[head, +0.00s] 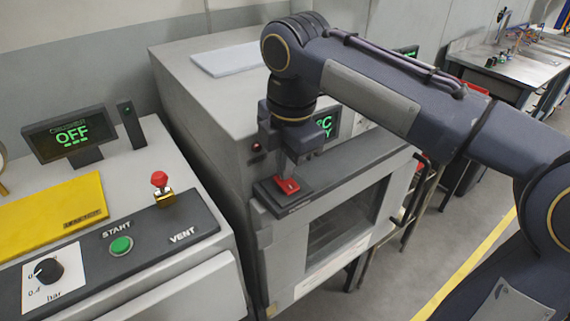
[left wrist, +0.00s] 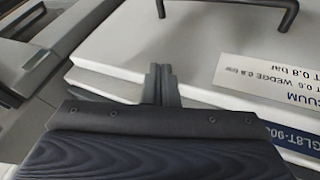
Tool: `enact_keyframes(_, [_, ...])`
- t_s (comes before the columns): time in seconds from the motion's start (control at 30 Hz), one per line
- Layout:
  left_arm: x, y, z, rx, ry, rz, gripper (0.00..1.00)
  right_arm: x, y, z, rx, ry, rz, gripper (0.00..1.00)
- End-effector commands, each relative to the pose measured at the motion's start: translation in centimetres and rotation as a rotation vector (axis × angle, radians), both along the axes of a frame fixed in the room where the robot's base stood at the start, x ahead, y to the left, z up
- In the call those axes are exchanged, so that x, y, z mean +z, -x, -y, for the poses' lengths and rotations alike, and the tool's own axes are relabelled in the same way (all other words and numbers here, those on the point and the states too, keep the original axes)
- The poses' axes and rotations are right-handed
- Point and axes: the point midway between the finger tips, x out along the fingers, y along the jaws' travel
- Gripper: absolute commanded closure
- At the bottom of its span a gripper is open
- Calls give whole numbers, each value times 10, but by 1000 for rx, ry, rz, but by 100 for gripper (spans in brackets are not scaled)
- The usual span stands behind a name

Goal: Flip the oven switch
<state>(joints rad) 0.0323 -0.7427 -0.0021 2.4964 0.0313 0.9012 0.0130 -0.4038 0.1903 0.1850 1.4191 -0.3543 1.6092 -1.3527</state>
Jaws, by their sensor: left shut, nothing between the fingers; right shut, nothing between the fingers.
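The oven (head: 225,100) is a grey box with a windowed door, in the middle of the head view. Its red switch (head: 288,186) sits in a dark mount on the ledge above the door. My right gripper (head: 300,158) points down, shut and empty, just above and behind the switch in the picture. I cannot tell whether its tips touch the switch. My right arm hides part of the oven's green display (head: 325,124). My left gripper (left wrist: 160,80) is shut and empty in the left wrist view, in front of a white labelled panel (left wrist: 205,55); it is outside the head view.
Left of the oven stands a machine with a green START button (head: 122,246), a red-topped VENT lever (head: 161,188), a black dial (head: 48,270) and an OFF display (head: 70,135). A workbench (head: 520,60) stands at the back right. Open floor lies right of the oven.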

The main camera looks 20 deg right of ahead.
Motion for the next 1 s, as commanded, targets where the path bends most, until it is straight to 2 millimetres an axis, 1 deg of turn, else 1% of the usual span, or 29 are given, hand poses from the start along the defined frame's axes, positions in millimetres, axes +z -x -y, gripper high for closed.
enact_keyframes(0.1, [0, 0, 0, 0, 0, 0, 100, -3, 0, 0, 0, 0, 1, 100])
enact_keyframes(0.37, [0, 0, 0, 0, 0, 0, 100, -2, -1, 0, 0, 0, 1, 100])
enact_keyframes(0.5, [7, 0, 0, 0, 0, 0, 100, -2, -10, -1, 0, 0, -1, 100])
enact_keyframes(0.8, [4, 0, 0, 0, 0, 0, 100, -3, -8, 0, 0, 0, 1, 100])
enact_keyframes(1.0, [4, 0, 0, 0, 0, 0, 100, -1, 0, 3, 0, 0, 1, 100])
